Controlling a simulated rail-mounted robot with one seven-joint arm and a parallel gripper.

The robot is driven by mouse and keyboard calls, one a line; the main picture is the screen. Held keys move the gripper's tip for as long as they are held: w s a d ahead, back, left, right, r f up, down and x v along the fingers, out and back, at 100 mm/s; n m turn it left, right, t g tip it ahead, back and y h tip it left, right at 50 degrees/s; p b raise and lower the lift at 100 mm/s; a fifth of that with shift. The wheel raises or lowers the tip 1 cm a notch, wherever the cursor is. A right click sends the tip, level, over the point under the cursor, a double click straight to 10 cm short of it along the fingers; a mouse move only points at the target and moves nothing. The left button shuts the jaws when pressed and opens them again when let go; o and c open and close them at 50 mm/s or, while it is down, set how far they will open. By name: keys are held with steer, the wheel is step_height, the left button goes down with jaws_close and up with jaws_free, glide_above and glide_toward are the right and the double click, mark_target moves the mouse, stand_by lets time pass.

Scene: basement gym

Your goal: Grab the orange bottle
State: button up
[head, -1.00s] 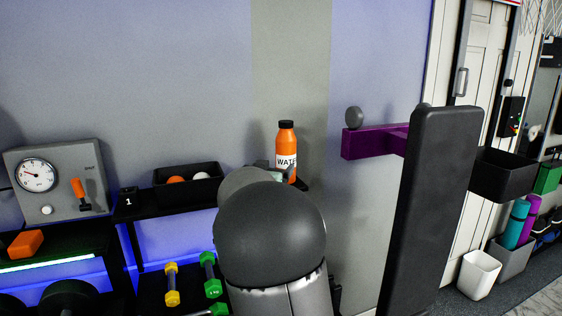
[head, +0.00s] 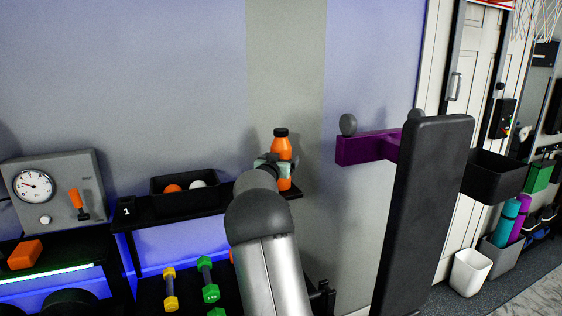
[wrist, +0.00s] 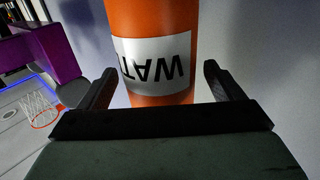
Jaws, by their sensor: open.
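The orange bottle (head: 281,150) with a black cap stands upright at the right end of a black wall shelf. It also fills the upper middle of the wrist view (wrist: 150,25), where its white label with black letters appears upside down. My gripper (wrist: 160,80) is open, with one dark finger on each side of the bottle in that view. Gaps show between both fingers and the bottle. In the head view my gripper (head: 275,165) is right at the bottle and covers part of its left side and label.
A black bin (head: 184,184) with an orange and a white ball sits on the shelf to the left. A purple bar (head: 365,148) and a tall black pad (head: 425,210) stand to the right. Dumbbells (head: 208,280) lie below the shelf. Grey wall (head: 288,70) is close behind the bottle.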

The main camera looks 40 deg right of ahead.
steer(key=shift+w+d, duration=0.3)
steer(key=shift+d, duration=0.05)
steer(key=shift+c, duration=0.2)
steer(key=c, duration=1.1)
steer(key=shift+o, duration=0.2)
steer(key=shift+r, duration=0.15)
